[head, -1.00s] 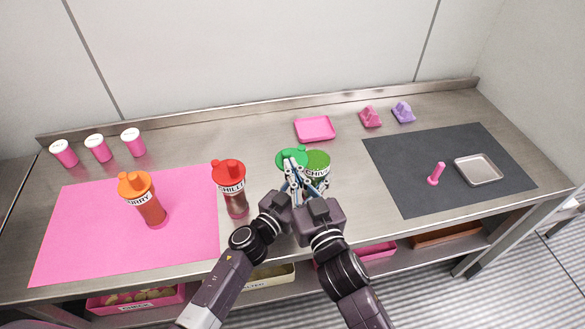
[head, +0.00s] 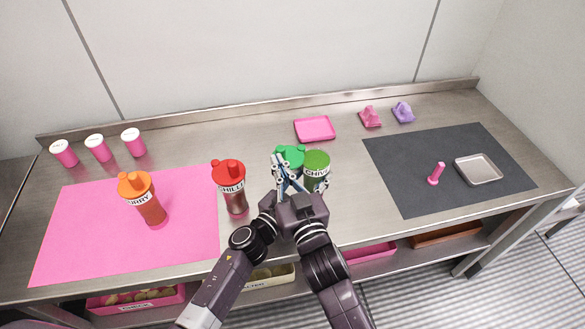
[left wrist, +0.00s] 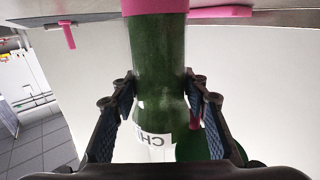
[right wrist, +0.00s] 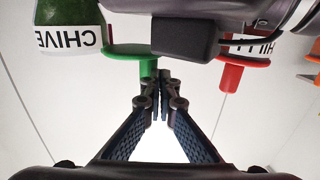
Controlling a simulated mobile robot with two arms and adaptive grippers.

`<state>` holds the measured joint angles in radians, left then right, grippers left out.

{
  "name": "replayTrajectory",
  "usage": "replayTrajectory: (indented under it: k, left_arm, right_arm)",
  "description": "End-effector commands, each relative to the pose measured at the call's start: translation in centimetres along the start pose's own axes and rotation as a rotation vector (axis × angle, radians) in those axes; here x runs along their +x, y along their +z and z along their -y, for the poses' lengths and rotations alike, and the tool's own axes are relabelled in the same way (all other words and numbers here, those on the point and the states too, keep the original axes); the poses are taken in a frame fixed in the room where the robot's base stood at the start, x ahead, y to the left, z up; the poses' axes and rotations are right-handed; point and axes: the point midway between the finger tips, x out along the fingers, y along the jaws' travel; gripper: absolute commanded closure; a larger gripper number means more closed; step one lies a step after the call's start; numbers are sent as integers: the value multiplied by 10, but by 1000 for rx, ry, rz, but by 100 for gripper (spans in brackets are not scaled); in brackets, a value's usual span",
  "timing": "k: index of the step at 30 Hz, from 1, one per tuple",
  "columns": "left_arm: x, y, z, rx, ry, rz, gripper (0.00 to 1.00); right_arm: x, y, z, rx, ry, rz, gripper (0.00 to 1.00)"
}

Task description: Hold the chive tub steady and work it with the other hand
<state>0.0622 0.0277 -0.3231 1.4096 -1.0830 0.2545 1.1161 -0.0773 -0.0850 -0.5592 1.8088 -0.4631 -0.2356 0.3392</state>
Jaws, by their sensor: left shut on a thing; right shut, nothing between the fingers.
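The chive tub (head: 317,172) stands upright on the steel counter, right of the chilli tub. It has a green body, a white label and a pink base, which shows at the top of the left wrist view (left wrist: 175,60). Its bright green lid (head: 291,154) sits off to the left of the dark green top; the right wrist view shows it as a disc (right wrist: 135,50) jutting sideways from the tub. My left gripper (left wrist: 160,88) is shut on the tub's body. My right gripper (head: 283,172) is shut and empty, its fingertips close by the lid; contact is unclear.
The red chilli tub (head: 231,185) stands close on the left, and an orange curry tub (head: 147,202) stands on the pink mat (head: 80,235). A pink tray (head: 315,128) lies behind.

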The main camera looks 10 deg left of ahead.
Motion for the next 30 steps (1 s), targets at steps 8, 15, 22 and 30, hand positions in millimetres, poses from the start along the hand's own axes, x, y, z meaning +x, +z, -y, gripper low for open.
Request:
replayTrajectory:
  k: [8,15,22,30]
  left_arm:
    - [0,0,0,0,1,0,92]
    - [0,0,0,-1,1,1,92]
    - [0,0,0,-1,1,1,92]
    - [0,0,0,-1,1,1,92]
  right_arm:
    - [-14,1,4,2,0,2,100]
    - [-55,2,16,3,0,3,100]
    - [-95,1,28,3,0,3,100]
    - [-127,0,38,2,0,1,100]
